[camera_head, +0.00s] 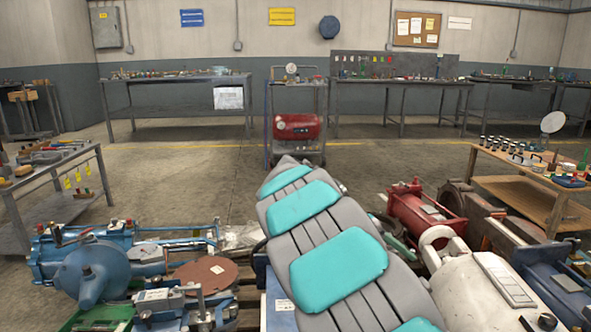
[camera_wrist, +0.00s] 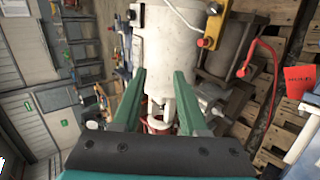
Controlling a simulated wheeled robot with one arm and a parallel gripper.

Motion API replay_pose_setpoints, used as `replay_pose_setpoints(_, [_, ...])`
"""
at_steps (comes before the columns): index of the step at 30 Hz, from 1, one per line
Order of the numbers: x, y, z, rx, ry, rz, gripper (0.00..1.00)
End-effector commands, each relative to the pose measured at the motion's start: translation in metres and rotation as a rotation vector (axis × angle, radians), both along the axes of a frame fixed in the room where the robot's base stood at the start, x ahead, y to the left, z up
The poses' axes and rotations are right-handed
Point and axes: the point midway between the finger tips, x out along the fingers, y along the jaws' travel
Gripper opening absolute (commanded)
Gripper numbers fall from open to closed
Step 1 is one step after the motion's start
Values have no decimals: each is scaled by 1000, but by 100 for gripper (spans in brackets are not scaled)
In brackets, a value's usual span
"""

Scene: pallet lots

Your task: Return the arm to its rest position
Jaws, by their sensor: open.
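My arm (camera_head: 338,262), grey with teal pads, rises from the lower right of the head view and reaches up toward its middle. My gripper is not seen in the head view. In the wrist view my gripper (camera_wrist: 159,75) shows two green fingers spread apart, with nothing held between them. A white cylindrical machine part (camera_wrist: 165,45) lies beyond the fingertips. The distance between it and the fingers is hard to tell.
Blue machinery (camera_head: 90,265) lies at the left and a red motor (camera_head: 425,212) and white tank (camera_head: 475,280) at the right, close beside my arm. A cart with a red compressor (camera_head: 297,127) stands ahead. Open floor (camera_head: 190,165) lies between the machines and the back benches.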

Motion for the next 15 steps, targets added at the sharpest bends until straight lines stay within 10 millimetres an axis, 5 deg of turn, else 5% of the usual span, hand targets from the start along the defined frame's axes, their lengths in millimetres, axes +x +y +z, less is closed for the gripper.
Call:
replay_pose_setpoints(6, [-82, -29, 19, 164, 35, -74, 42])
replay_pose_setpoints(15, [-192, -24, 14, 437, 68, -113, 42])
